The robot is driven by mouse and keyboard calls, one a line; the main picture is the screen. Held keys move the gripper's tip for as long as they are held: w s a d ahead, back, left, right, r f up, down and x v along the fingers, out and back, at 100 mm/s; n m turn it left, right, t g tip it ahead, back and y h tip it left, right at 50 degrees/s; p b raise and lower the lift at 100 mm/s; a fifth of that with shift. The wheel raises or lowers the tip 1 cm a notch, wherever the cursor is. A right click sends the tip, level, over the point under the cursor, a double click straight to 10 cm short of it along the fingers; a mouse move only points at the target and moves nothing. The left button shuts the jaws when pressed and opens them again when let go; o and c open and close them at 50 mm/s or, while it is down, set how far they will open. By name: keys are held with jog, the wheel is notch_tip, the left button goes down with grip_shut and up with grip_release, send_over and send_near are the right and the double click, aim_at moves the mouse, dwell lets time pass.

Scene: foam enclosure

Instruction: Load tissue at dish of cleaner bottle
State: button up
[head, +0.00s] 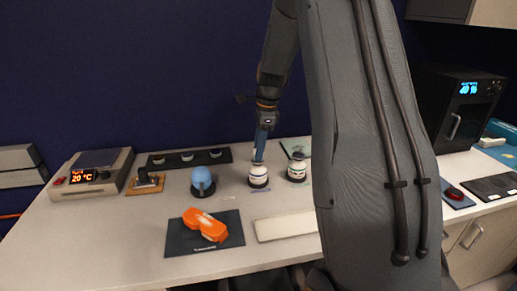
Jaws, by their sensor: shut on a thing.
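A white bottle with dark bands (258,179) stands upright near the middle of the bench. A similar bottle with greenish bands (297,172) stands just right of it. I cannot tell from labels which one is the cleaner bottle. My gripper (259,158) points down right over the top of the left bottle. It is shut on a small pale thing, likely the tissue, which is mostly hidden by the fingers. Whether it touches the bottle's dish is too small to tell.
A blue rounded item (202,181) stands left of the bottles. An orange item (205,225) lies on a dark mat (178,241) in front. A pale flat strip (286,226) lies at the front edge. A heater box (93,173) stands far left. My arm hides the right middle.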

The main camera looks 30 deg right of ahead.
jog(key=shift+f+b, duration=0.35)
jog(key=shift+f, duration=0.75)
dwell(1.0)
dwell(0.5)
jog(key=shift+r+p, duration=2.55)
jog(key=shift+r, duration=1.05)
